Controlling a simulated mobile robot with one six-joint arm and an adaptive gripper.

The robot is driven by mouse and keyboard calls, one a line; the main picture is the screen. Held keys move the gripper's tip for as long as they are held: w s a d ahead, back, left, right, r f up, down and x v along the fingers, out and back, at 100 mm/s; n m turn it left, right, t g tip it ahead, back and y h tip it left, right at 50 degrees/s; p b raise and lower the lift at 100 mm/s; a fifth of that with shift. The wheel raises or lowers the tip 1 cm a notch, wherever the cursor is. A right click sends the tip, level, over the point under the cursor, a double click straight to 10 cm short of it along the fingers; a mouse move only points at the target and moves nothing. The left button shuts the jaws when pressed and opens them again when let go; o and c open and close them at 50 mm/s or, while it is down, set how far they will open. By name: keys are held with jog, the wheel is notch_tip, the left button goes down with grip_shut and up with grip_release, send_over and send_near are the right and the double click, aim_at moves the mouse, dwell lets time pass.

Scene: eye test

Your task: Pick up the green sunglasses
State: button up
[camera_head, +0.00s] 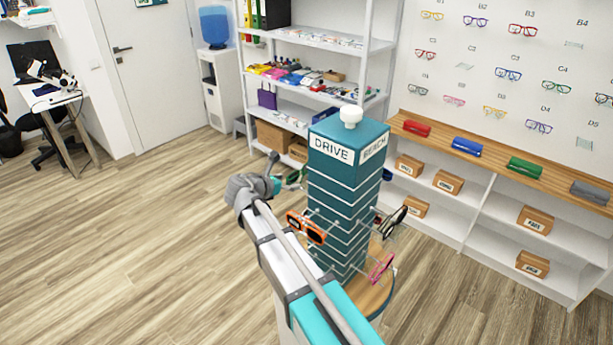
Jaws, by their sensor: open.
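The green sunglasses (294,178) hang on the left side of a teal rotating display tower (347,175) marked DRIVE and BEACH. They are small and partly hidden by my arm's end and the tower. My gripper (277,177) is at the far end of my arm, just left of the green sunglasses. It is open and appears empty; its fingers are small here, and I cannot tell whether they touch the sunglasses.
Orange sunglasses (306,227), black sunglasses (392,222) and pink sunglasses (381,268) also hang on the tower. It stands on a round wooden base (376,298). Shelves (340,45) and a wooden-topped wall counter (495,160) stand behind. Floor at left is clear.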

aim_at(298, 179)
jog(key=shift+b+x, duration=0.75)
jog(key=shift+x, duration=1.7)
jog(key=shift+s, duration=0.1)
jog(key=c, duration=1)
jog(key=shift+r, duration=0.2)
notch_tip(298, 179, up, 10)
jog(key=p, duration=1)
jog(key=shift+f, duration=0.15)
